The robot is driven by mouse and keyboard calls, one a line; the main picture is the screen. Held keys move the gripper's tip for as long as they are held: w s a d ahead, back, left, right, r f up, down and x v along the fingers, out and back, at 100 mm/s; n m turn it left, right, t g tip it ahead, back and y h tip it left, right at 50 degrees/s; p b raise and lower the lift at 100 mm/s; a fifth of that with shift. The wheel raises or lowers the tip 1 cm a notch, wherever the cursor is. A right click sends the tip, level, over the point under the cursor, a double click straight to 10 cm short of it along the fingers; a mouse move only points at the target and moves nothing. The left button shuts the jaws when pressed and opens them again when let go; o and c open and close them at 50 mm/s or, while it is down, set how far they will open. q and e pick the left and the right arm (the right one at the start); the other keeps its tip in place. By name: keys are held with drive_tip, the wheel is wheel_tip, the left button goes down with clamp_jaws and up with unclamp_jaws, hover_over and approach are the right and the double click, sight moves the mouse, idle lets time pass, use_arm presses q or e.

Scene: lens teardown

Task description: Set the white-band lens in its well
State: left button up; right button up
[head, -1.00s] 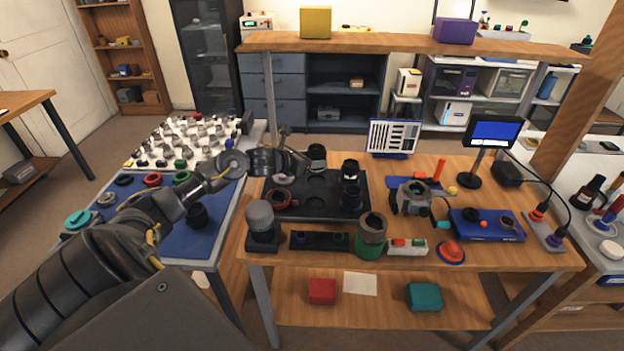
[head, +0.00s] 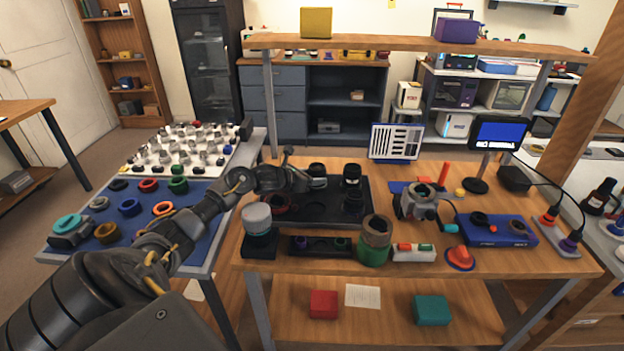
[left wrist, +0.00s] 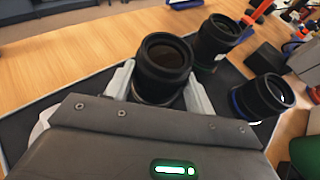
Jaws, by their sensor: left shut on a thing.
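My left gripper (head: 314,184) is over the far left part of the black tray (head: 279,221). It is shut on a black lens (head: 317,169), which stands upright. In the left wrist view, the pale fingers (left wrist: 162,92) press on both sides of this lens (left wrist: 163,62). My right gripper is not in view.
A grey-topped cylinder (head: 257,218) and a green-based cylinder (head: 375,240) stand in front. A camera body (head: 414,203) is to the right. A blue mat (head: 190,228) with several rings is at the left.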

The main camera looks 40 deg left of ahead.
use_arm(q)
drive_tip(key=o, duration=0.7)
drive_tip(key=shift+f, duration=0.15)
drive_tip(key=o, duration=0.5)
drive_tip(key=shift+r, duration=0.25)
drive_tip(key=shift+s, duration=0.25)
drive_tip(key=b+v, duration=0.1)
drive_tip(key=v, duration=0.8)
drive_tip(key=shift+s+f, duration=0.1)
drive_tip(key=shift+s, duration=0.15)
drive_tip(key=shift+v, duration=1.1)
drive_tip(key=shift+w, duration=0.15)
